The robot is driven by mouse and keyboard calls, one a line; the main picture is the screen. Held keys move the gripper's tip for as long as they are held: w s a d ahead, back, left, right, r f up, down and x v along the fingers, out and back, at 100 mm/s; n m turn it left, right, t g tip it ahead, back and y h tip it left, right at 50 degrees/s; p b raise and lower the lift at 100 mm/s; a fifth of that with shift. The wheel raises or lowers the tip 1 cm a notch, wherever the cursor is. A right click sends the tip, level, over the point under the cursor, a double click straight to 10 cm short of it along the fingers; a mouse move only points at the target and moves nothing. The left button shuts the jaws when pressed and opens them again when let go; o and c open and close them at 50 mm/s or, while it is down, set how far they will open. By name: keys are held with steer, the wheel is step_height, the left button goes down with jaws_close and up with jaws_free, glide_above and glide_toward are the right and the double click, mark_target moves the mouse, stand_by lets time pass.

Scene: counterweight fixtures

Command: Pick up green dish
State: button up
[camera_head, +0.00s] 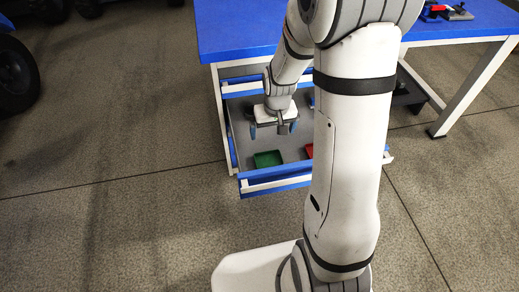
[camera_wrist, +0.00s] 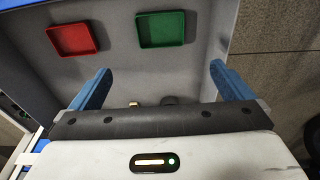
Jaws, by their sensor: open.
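The green dish (camera_head: 267,159) is a small square tray lying on the grey floor of an open drawer (camera_head: 238,132), near its front. In the wrist view the green dish (camera_wrist: 161,29) lies beyond my fingertips, between their lines and a little above the middle gap. My gripper (camera_head: 273,128) hangs over the drawer, behind and above the dish, pointing down. In the wrist view my gripper (camera_wrist: 160,80) shows two blue fingers spread wide apart with nothing between them.
A red dish (camera_wrist: 73,39) lies beside the green one; in the head view it is partly hidden by my arm. The drawer's blue-and-white front (camera_head: 275,181) stands out from the blue-topped workbench (camera_head: 235,30). Small objects lie in the drawer near my gripper.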

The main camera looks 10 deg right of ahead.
steer(key=b, duration=0.3)
glide_above(268, 161)
steer(key=f, duration=1.2)
steer(key=shift+s+d+f, duration=0.1)
steer(key=shift+s+f, duration=0.3)
step_height(268, 161, down, 6)
steer(key=b, duration=0.2)
steer(key=shift+w+r+b, duration=0.1)
steer(key=shift+r+b, duration=0.15)
steer(key=shift+b, duration=0.05)
steer(key=shift+r, duration=0.1)
steer(key=shift+c, duration=0.6)
steer(key=c, duration=0.7)
